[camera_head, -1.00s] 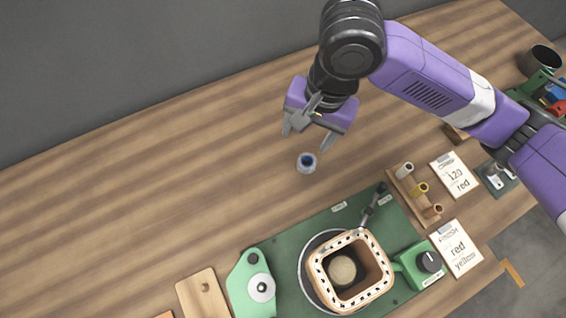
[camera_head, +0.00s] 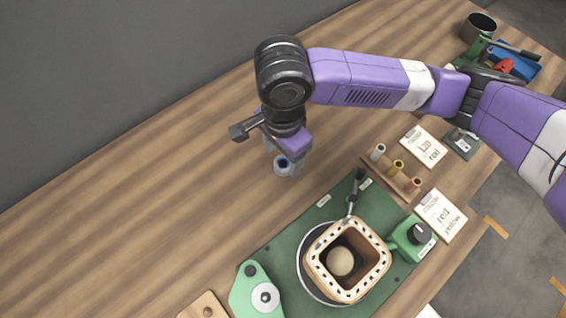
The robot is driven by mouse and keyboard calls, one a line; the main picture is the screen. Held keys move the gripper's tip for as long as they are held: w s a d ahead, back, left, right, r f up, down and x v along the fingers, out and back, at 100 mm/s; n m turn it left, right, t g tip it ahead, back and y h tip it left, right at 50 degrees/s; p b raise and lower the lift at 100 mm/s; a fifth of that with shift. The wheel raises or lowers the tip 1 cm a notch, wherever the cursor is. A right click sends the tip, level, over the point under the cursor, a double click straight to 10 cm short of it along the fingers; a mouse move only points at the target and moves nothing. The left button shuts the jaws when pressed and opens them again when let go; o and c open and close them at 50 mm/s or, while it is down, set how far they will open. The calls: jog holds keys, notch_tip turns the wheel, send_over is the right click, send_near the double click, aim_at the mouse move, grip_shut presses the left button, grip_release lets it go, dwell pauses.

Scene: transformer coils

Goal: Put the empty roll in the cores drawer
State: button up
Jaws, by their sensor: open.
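No cores drawer shows in this view.
A green mat (camera_head: 290,238) carries a square wooden coil former (camera_head: 347,260) on a round plate and a green knob unit (camera_head: 411,238). The table's left is clear.

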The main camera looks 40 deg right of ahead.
aim_at(283, 161)
notch_tip(283, 161, down, 3)
jog(key=shift+d+f, duration=0.1)
jog(key=shift+d, duration=0.05)
grip_shut()
jog(key=shift+r, duration=0.2)
